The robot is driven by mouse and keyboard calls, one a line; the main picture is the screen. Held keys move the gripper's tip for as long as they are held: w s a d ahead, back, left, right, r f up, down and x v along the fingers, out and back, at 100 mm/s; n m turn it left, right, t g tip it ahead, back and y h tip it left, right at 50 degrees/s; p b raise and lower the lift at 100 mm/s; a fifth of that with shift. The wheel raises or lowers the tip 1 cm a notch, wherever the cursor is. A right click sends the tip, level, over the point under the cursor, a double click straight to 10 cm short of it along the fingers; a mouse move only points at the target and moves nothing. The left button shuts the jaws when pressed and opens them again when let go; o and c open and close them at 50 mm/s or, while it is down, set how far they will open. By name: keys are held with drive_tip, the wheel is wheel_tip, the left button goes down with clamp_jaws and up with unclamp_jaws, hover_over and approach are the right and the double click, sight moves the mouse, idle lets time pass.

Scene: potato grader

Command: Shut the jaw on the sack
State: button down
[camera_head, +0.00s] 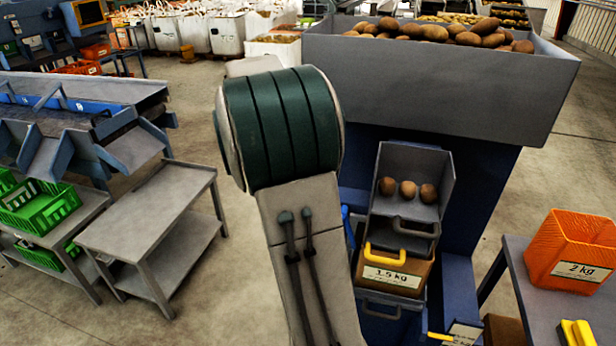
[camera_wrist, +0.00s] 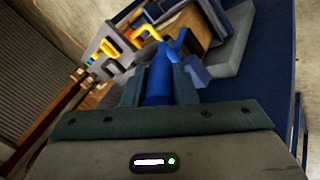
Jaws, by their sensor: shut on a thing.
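My gripper (camera_wrist: 158,82) is shut on a blue lever (camera_wrist: 157,88), with one dark finger on each side of its round grip. In the head view my gripper is hidden behind my arm; only a sliver of blue (camera_head: 346,222) shows beside it. A brown sack (camera_head: 408,269) with a "1.5 kg" label sits under a grey chute (camera_head: 413,160) holding three potatoes. A yellow bar (camera_head: 396,262) lies across the sack's upper front. Whether this jaw is tight on the sack I cannot tell. The brown sack also shows in the wrist view (camera_wrist: 197,22), beyond the lever.
A large grey hopper (camera_head: 440,85) full of potatoes stands above the chute. An orange "2 kg" crate (camera_head: 570,250) is on a table at right. An empty grey table (camera_head: 150,210) and green crates (camera_head: 40,208) are at left. Open floor lies between.

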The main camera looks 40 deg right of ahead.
drive_tip(key=c, duration=1.3)
unclamp_jaws()
drive_tip(key=shift+w+a+f, duration=0.1)
drive_tip(key=shift+a+f, duration=0.1)
drive_tip(key=shift+f, duration=0.15)
drive_tip(key=shift+o, duration=0.5)
drive_tip(key=shift+w+a, duration=0.15)
drive_tip(key=shift+w, duration=0.05)
drive_tip(key=shift+s+d+r, duration=0.1)
drive_tip(key=shift+s+d, duration=0.05)
drive_tip(key=shift+d, duration=0.05)
drive_tip(key=v, duration=1.3)
drive_tip(key=shift+w+r, duration=0.25)
drive_tip(key=shift+r, duration=0.1)
drive_tip(key=shift+a, duration=0.1)
